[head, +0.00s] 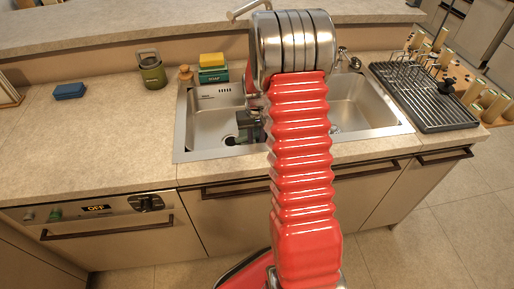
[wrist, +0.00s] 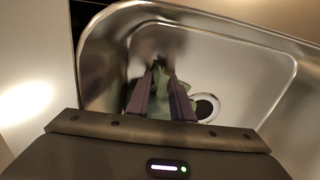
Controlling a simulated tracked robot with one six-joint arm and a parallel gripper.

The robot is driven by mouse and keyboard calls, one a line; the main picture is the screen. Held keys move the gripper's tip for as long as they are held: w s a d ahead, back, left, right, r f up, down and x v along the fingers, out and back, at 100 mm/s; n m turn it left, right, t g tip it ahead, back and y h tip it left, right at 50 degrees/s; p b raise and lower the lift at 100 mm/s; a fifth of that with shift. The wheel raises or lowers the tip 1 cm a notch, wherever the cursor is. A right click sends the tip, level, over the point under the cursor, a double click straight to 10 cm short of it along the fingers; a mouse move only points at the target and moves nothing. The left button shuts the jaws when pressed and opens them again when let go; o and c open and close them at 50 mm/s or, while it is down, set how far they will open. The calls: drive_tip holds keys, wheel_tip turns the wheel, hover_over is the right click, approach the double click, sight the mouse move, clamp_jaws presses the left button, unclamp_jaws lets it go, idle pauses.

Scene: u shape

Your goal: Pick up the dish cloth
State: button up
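A crumpled green cloth (wrist: 189,90), which I take for the dish cloth, is in the sink basin in the wrist view. My gripper (wrist: 163,74) reaches down into the basin over it. Its two dark fingers stand a little apart, with green cloth between and beside them. Whether they pinch the cloth or only straddle it I cannot tell. In the head view my gripper (head: 246,122) is low in the left basin, partly hidden by my red arm. Only a little green shows there.
The steel sink (head: 205,131) has its drain (wrist: 206,106) beside the cloth. A yellow sponge (head: 211,59), a green box (head: 213,76) and a green jar (head: 152,73) stand behind it. A blue sponge (head: 70,91) lies left; a dark dish rack (head: 425,110) stands right.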

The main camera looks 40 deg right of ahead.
drive_tip(key=shift+s+f, duration=0.1)
drive_tip(key=c, duration=0.3)
drive_tip(key=shift+c, duration=0.7)
wheel_tip(320, 180, up, 12)
drive_tip(key=shift+r, duration=0.1)
clamp_jaws()
